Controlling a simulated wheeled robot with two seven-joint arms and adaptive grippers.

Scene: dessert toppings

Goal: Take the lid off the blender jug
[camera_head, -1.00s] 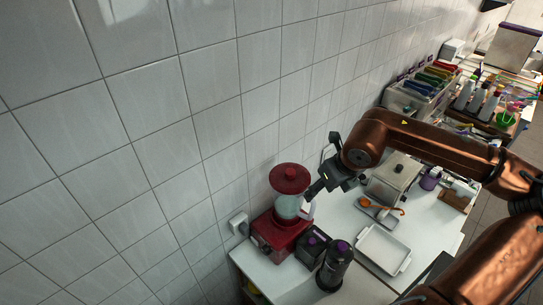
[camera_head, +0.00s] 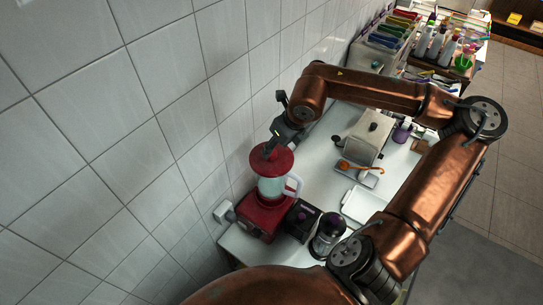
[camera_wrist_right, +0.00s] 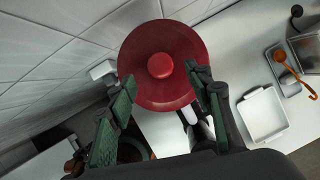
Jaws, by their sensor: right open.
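The blender stands at the back of the white counter against the tiled wall, with a red base (camera_head: 258,217) and a clear jug (camera_head: 272,187) with a pale handle. Its round red lid (camera_head: 284,161) is on top of the jug. In the right wrist view the lid (camera_wrist_right: 160,92) shows from above with a raised centre knob (camera_wrist_right: 160,65). My right gripper (camera_head: 272,150) is at the lid; in the wrist view its green-padded fingers (camera_wrist_right: 163,90) are apart, one to each side of the lid's near part. Contact cannot be told. My left gripper is not in view.
A black box (camera_head: 300,218) and a dark bottle (camera_head: 327,236) stand right of the blender. A white tray (camera_wrist_right: 264,114), a ladle (camera_wrist_right: 297,75) and a metal box (camera_head: 352,150) lie farther right. The tiled wall is close behind the blender.

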